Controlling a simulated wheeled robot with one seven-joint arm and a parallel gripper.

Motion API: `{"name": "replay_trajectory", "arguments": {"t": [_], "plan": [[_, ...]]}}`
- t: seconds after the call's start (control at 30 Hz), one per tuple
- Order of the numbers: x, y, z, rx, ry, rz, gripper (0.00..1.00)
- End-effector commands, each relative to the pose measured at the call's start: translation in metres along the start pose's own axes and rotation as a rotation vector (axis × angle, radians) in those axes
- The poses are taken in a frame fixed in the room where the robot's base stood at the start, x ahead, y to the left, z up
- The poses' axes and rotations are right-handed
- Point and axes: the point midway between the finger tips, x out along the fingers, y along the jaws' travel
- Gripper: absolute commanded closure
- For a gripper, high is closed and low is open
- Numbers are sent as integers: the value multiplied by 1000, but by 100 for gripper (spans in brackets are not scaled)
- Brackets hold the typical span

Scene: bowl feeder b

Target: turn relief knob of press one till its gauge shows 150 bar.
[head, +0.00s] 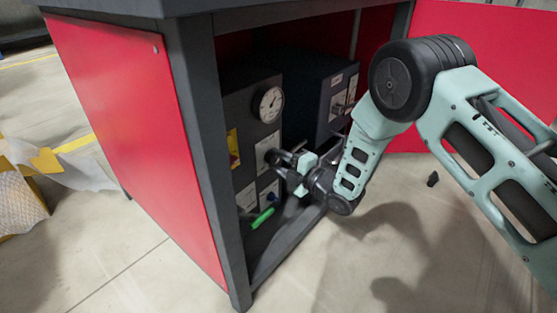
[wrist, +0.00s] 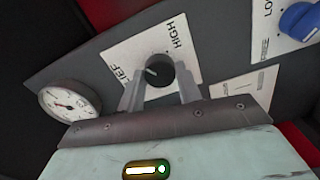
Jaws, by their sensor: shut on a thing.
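The relief knob (wrist: 158,70) is a round black knob with a pale pointer line, on a white plate lettered with part of "RELIEF" and with "HIGH". My gripper (wrist: 160,85) is shut on it, one finger on each side. In the head view, my gripper (head: 276,158) reaches into the cabinet at the front of the nearer dark press unit (head: 240,105), and hides most of the knob. The round white gauge (head: 268,104) sits above the knob; it also shows in the wrist view (wrist: 70,102). Its needle is visible, but the numbers are too small to read.
A blue knob (wrist: 300,20) sits on another plate of the same panel. A green handle (head: 263,218) is low on the unit. A second dark unit (head: 315,85) stands to the right. The cabinet's grey post (head: 205,150) and red side panel (head: 140,130) flank the opening.

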Motion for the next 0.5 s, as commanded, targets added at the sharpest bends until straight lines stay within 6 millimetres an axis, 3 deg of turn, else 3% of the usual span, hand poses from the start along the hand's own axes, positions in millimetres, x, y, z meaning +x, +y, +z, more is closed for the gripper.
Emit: {"name": "replay_trajectory", "arguments": {"t": [0.5], "plan": [[-1, -1, 1, -174, -3, -3, 88]]}}
